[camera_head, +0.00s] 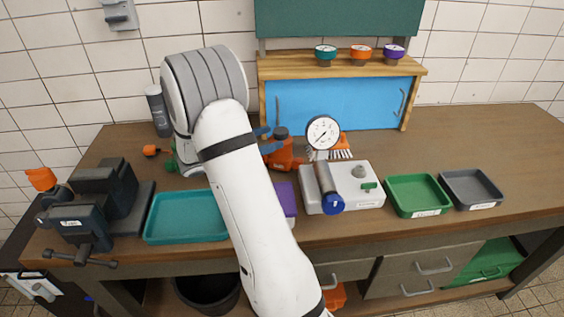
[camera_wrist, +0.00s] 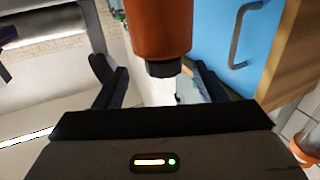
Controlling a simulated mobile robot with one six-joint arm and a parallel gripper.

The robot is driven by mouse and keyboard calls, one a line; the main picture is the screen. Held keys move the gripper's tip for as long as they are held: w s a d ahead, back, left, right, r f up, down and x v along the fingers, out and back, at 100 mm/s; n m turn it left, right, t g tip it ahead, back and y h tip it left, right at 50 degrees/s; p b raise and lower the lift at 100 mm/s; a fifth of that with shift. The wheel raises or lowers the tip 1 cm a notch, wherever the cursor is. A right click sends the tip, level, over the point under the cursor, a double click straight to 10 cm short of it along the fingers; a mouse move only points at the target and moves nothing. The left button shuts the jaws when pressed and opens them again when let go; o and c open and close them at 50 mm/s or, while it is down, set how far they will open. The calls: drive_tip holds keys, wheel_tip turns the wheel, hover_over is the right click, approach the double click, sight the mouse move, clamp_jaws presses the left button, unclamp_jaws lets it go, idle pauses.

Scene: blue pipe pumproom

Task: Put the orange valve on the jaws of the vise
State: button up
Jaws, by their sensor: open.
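An orange-topped valve (camera_head: 361,52) with a dark base stands on the wooden shelf, between a teal one and a purple one. The dark vise (camera_head: 95,207) stands at the left end of the bench; nothing shows on its jaws. My gripper (camera_head: 267,142) is low over the bench in front of the blue panel, partly hidden by my arm. In the wrist view, my gripper (camera_wrist: 150,85) is open. An orange container with a dark cap (camera_wrist: 158,30) shows between and beyond its fingers; contact cannot be told. This container also shows in the head view (camera_head: 287,158).
A teal tray (camera_head: 185,217) lies right of the vise. A gauge (camera_head: 323,132), a grey box (camera_head: 352,200), a green tray (camera_head: 418,195) and a dark tray (camera_head: 470,188) stand to the right. An orange-topped object (camera_head: 41,179) is beside the vise. The bench's far right is clear.

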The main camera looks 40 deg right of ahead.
sight(287, 129)
drive_tip(key=d, duration=0.4)
drive_tip(key=s+d+p, duration=0.1)
drive_tip(key=d, duration=0.1)
drive_tip(key=shift+d+r, duration=0.1)
drive_tip(key=shift+d, duration=0.1)
drive_tip(key=shift+c, duration=0.3)
clamp_jaws()
